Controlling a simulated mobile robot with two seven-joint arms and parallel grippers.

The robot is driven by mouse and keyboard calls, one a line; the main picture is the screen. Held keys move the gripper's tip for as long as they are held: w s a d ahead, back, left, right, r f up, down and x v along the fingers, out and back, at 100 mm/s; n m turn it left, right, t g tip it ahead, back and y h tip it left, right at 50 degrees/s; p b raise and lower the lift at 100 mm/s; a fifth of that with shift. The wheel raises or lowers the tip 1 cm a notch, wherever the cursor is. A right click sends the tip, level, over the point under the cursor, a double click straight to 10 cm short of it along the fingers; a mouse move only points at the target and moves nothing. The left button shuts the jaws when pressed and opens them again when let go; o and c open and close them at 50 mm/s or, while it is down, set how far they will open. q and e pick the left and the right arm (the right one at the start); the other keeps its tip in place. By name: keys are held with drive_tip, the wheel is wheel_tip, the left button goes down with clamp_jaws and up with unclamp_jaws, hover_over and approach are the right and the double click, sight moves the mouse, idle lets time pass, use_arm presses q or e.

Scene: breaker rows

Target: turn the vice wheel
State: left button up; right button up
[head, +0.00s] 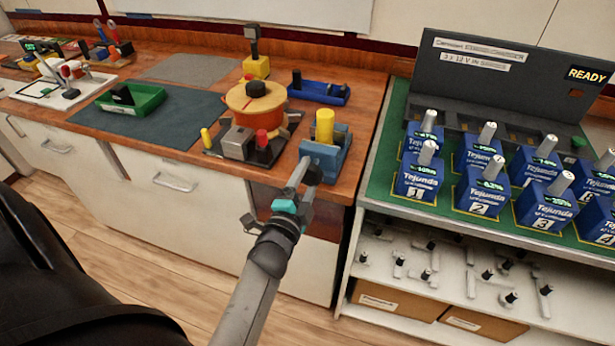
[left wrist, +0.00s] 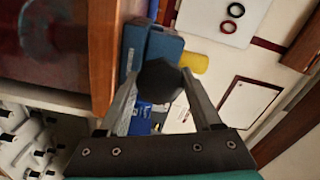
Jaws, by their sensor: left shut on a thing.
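The blue vice (head: 330,158) stands at the front right corner of the wooden bench, with a yellow cylinder (head: 325,126) upright in it. The yellow cylinder also shows in the left wrist view (left wrist: 196,62), beside the blue vice body (left wrist: 150,48). The dark vice wheel (left wrist: 160,82) is on the vice's front face, between my left gripper's fingers. My left gripper (head: 308,172) is shut on the wheel, one finger on each side. In the head view the fingers partly hide the wheel. My right gripper is in neither view.
Left of the vice stands an orange round device (head: 256,100) on a dark base. A blue holder (head: 318,92) lies behind. A green tray (head: 132,100) sits on a grey mat further left. To the right, a green-topped bench (head: 388,172) carries several blue battery packs.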

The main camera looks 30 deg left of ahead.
use_arm(q)
drive_tip(key=shift+r, duration=0.1)
drive_tip(key=o, duration=1.4)
